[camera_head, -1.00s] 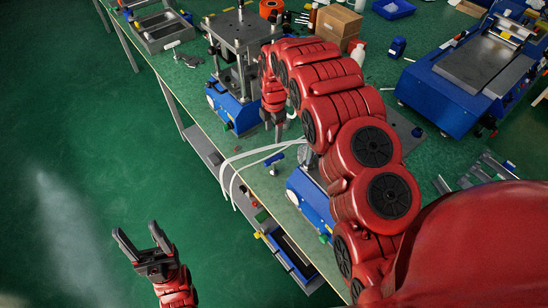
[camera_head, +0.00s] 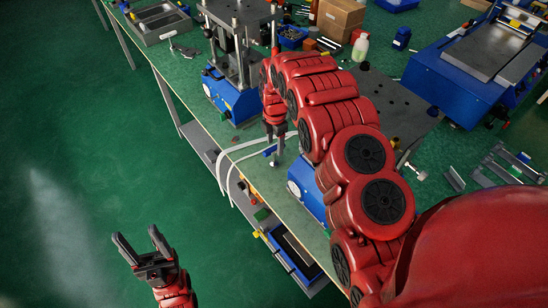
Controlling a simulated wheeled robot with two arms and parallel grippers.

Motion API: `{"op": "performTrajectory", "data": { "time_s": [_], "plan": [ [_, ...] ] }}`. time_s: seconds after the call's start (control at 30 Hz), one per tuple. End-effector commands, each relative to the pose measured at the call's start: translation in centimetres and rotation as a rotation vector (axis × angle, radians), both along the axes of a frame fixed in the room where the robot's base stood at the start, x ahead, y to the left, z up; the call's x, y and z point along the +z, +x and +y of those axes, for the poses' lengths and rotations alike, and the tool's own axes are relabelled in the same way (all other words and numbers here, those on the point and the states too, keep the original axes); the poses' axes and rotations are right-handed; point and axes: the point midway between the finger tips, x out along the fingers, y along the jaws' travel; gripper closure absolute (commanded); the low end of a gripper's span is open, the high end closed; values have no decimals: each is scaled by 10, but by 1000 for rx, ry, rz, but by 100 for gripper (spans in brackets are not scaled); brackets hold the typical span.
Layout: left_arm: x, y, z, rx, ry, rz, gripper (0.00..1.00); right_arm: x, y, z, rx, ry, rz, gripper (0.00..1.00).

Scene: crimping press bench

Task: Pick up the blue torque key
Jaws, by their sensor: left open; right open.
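A small blue piece, which looks like the blue torque key (camera_head: 270,151), lies on the green bench top near its front edge, beside the white tubes. My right gripper (camera_head: 277,152) points down right at it, with the arm crossing the middle of the view. Its fingers partly hide the key, and I cannot tell whether they touch it. My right gripper is open. My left gripper (camera_head: 140,243) is open and empty, over the floor at lower left, away from the bench.
A blue-based press (camera_head: 232,98) with metal posts stands behind my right gripper. White curved tubes (camera_head: 232,160) hang over the bench edge. A second blue unit (camera_head: 308,190) is partly hidden by my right arm. A large blue machine (camera_head: 470,75) stands at right. The floor at left is clear.

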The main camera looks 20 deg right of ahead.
Motion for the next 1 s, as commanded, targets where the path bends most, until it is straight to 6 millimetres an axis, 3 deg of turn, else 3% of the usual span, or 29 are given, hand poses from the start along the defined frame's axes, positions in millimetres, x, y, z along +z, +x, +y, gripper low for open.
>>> {"op": "performTrajectory", "data": {
  "time_s": [0.27, 0.6, 0.87, 1.0],
  "plan": [
    [15, 0, 0, 0, 0, 0, 38, -14, -2, 2, 1, 0, 1, 38],
    [30, 0, 0, 0, 0, 1, 38, -50, -2, 5, 1, 1, -2, 38],
    [29, 0, 0, 0, 0, 1, 38, -53, -2, 4, 1, 1, -2, 38],
    [29, 0, 0, 0, 0, 1, 38, -53, -2, 4, 1, 1, -2, 63]
  ]
}}
